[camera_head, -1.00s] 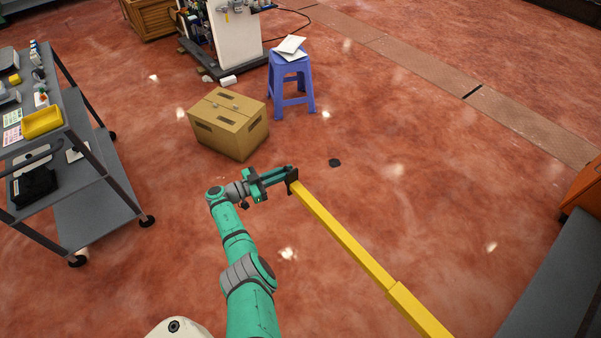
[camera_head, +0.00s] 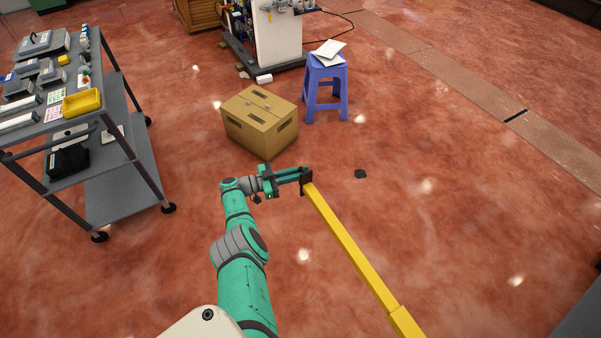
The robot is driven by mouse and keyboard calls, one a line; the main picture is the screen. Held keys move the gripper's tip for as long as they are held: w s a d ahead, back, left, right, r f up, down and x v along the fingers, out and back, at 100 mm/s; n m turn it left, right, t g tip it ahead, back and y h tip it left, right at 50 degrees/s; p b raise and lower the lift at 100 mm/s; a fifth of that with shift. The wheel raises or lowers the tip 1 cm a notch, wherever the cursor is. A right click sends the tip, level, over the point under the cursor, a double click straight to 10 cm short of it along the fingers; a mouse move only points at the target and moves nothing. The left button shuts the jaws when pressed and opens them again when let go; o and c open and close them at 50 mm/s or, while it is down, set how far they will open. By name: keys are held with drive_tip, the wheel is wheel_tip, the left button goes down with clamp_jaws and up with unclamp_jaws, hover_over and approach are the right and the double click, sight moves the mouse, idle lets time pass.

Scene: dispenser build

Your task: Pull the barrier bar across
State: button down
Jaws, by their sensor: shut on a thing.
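The yellow barrier bar (camera_head: 352,249) runs from my gripper down to the bottom edge of the view, where a thicker yellow sleeve section (camera_head: 405,322) shows. Its far end bears a dark end piece (camera_head: 306,183). My green gripper (camera_head: 300,177) is shut on that end piece, above the red floor. The bar's other end is out of view.
A cardboard box (camera_head: 260,122) stands on the floor just beyond my gripper. A blue stool (camera_head: 326,86) with papers on it is behind. A grey cart (camera_head: 125,185) stands at the left. A small dark patch (camera_head: 360,174) lies on the floor.

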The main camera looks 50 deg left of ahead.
sight(300, 167)
drive_tip(key=c, duration=2.1)
unclamp_jaws()
drive_tip(key=shift+w, duration=0.1)
drive_tip(key=shift+r, duration=0.2)
drive_tip(key=shift+a+r, duration=0.1)
drive_tip(key=shift+r, duration=1.5)
drive_tip(key=shift+s+d+r, duration=0.15)
drive_tip(key=shift+s+r, duration=0.05)
drive_tip(key=shift+r, duration=0.2)
drive_tip(key=shift+s+d+r, duration=0.15)
drive_tip(key=shift+r, duration=0.2)
drive_tip(key=s+d+r, duration=0.2)
drive_tip(key=s+d, duration=0.1)
drive_tip(key=s+d+r, duration=0.6)
drive_tip(key=shift+s+d, duration=0.15)
drive_tip(key=shift+s, duration=0.05)
